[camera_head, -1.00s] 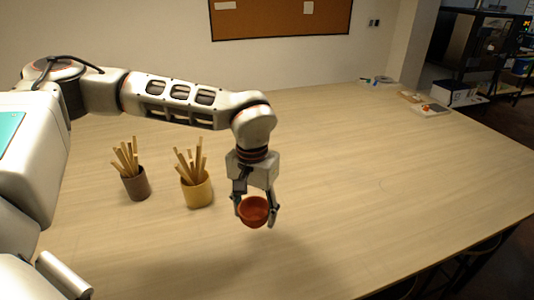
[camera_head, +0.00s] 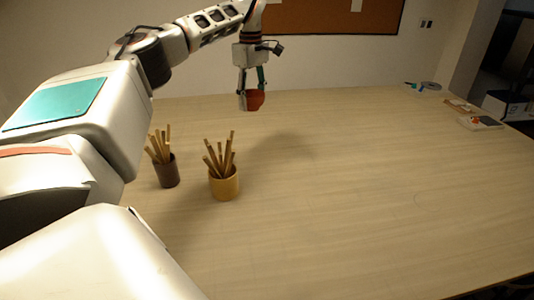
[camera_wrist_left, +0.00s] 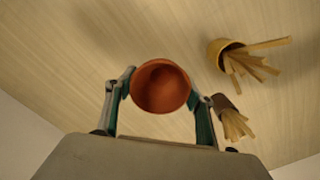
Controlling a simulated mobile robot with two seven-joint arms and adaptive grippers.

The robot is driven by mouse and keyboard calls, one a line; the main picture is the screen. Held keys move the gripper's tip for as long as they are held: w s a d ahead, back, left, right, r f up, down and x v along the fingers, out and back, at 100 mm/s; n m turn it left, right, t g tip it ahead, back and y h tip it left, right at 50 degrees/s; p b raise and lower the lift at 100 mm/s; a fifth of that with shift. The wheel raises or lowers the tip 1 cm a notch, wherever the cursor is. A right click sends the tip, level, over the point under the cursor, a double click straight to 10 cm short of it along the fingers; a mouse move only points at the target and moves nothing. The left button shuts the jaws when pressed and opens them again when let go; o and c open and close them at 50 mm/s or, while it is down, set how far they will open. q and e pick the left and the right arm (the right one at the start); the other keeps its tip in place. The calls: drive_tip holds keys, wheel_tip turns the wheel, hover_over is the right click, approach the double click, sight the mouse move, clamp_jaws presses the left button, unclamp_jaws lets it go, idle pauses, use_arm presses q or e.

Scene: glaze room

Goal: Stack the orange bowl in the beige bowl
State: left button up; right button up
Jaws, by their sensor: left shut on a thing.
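The orange bowl (camera_head: 255,100) is a small reddish-orange bowl held in the air above the far part of the table. My left gripper (camera_head: 252,92) is shut on it, with a finger on each side. In the left wrist view the bowl (camera_wrist_left: 160,87) sits between the two fingers (camera_wrist_left: 160,100), its open inside facing the camera. My right gripper is not in view.
A dark cup (camera_head: 168,172) and a yellow cup (camera_head: 224,184), both with wooden sticks, stand on the pale wooden table (camera_head: 360,200). Small items and a tray (camera_head: 480,122) lie at the far right.

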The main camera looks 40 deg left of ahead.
sight(253, 159)
use_arm(q)
drive_tip(key=shift+s+a+f, duration=0.15)
drive_tip(key=shift+a+f, duration=0.15)
wheel_tip(253, 159, down, 19)
drive_tip(key=shift+f, duration=0.2)
drive_tip(key=o, duration=0.8)
drive_tip(key=shift+f, duration=0.1)
drive_tip(key=shift+c, duration=0.2)
drive_tip(key=o, duration=0.4)
